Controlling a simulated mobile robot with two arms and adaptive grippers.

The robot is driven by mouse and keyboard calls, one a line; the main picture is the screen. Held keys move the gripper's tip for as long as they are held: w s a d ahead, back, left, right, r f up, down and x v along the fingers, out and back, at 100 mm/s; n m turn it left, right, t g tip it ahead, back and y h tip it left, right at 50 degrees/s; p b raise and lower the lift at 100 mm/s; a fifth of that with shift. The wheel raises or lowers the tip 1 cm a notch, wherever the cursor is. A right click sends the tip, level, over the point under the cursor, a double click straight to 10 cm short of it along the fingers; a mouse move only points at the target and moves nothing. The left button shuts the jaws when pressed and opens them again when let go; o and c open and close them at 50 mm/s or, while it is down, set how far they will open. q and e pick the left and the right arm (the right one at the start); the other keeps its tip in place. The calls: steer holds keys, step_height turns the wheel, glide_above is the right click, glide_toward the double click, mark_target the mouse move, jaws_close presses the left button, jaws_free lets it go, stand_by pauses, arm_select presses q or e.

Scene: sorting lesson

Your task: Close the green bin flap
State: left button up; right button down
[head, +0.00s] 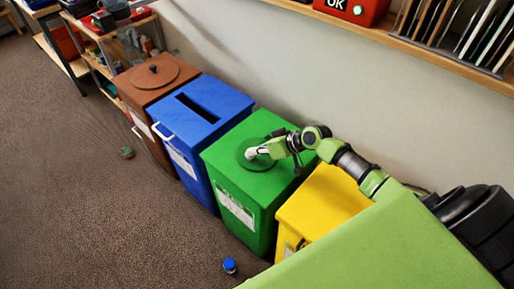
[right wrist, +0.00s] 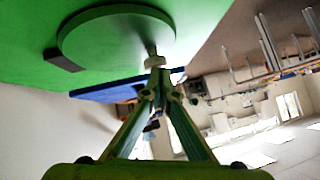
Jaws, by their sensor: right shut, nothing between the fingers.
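The green bin (head: 232,186) stands between the blue and yellow bins. Its round, darker green flap (head: 246,164) lies on the bin top and looks flat and level with it, with no open gap visible. In the right wrist view the flap (right wrist: 115,32) is a thick disc against the green top, with a dark block (right wrist: 63,60) beside its edge. My right gripper (head: 262,153) is over the flap, shut and empty. Its pale fingertips (right wrist: 155,66) are close to the disc's rim; I cannot tell whether they touch. My left gripper is not in view.
A blue bin (head: 196,135) with a slot and a brown lidded bin (head: 145,95) stand to the left. A yellow bin (head: 318,205) is at right, partly hidden. A blue-capped bottle (head: 230,266) and a small green item (head: 127,152) are on the otherwise clear carpet.

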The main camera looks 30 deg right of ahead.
steer(key=shift+s+f, duration=0.1)
steer(key=shift+s, duration=0.1)
steer(key=v, duration=1.2)
steer(key=shift+w, duration=0.25)
